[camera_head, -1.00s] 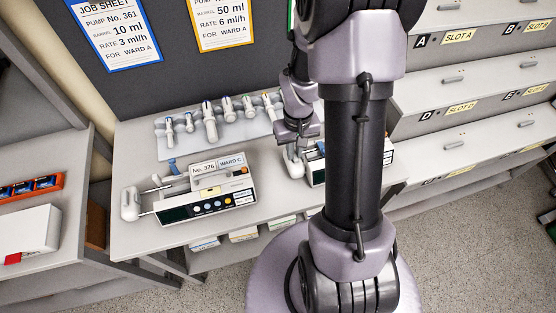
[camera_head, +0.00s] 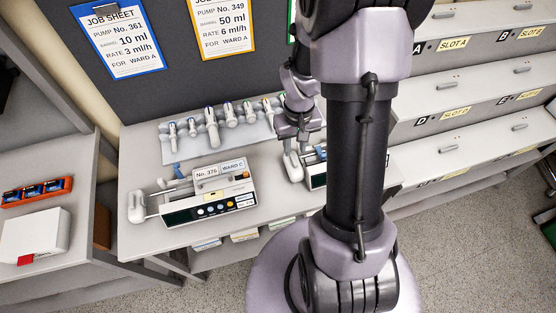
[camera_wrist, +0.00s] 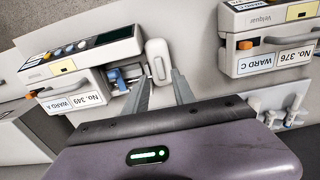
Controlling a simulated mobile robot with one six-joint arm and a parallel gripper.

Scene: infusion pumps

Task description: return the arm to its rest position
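My arm crosses the head view, with its wrist above the right part of the table. My gripper (camera_wrist: 161,82) is open in the wrist view, its two grey fingers apart with nothing gripped between them. The white plunger end (camera_wrist: 157,61) of a pump lies just beyond the fingertips; whether they touch it I cannot tell. That pump, No. 349, Ward A (camera_wrist: 97,58), is at left in the wrist view and mostly behind my arm in the head view (camera_head: 317,176). In the head view the fingertips are hard to make out.
Pump No. 376, Ward C (camera_head: 209,203) stands on the table to the left. A rack of syringes (camera_head: 180,152) is behind it. Job sheets hang on the dark panel. Slotted shelves (camera_head: 455,102) stand at right. A red tray (camera_head: 37,190) and a white box (camera_head: 33,236) are at far left.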

